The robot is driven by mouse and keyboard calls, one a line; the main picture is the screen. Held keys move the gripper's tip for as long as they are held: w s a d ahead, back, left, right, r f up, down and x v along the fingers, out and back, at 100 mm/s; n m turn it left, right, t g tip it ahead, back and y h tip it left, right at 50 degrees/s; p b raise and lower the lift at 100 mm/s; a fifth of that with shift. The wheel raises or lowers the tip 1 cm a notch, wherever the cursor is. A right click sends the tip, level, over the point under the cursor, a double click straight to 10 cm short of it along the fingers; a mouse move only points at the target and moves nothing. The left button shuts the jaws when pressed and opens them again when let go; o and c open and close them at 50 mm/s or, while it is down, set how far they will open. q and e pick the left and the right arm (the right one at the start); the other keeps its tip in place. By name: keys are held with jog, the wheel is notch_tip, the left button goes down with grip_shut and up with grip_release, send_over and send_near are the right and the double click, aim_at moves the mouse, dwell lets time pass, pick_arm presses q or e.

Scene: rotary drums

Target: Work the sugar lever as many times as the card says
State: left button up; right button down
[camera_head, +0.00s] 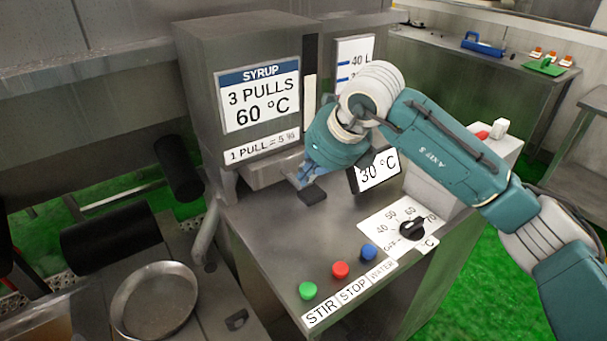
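The card (258,96) on the grey machine reads "SYRUP", "3 PULLS", "60 °C". A smaller label (262,146) under it reads "1 PULL = 5 %". My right arm comes in from the right, and its gripper (306,184) points down in front of the machine, above the steel counter (290,235). A small dark piece (313,196) shows just below the fingertips; I cannot tell whether they touch it. I cannot make out the sugar lever; the arm and gripper cover part of the machine front. Whether the fingers are open is unclear. My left gripper is out of view.
A display (379,170) reads "30 °C", partly covered by my arm. A black temperature knob (412,229) and green (308,290), red (340,270) and blue (369,252) buttons sit on the counter. A round metal pan (155,298) stands at the lower left.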

aim_at(307, 188)
jog(key=shift+d+r+p, duration=0.15)
jog(key=shift+r+p, duration=0.25)
jog(key=shift+r, duration=0.8)
jog(key=shift+w+r, duration=0.1)
jog(key=shift+r, duration=0.35)
jog(key=r+p, duration=0.2)
jog(key=r, duration=0.1)
jog(key=w+a+r+p, duration=0.1)
jog(key=r, duration=0.1)
jog(key=shift+f, duration=0.1)
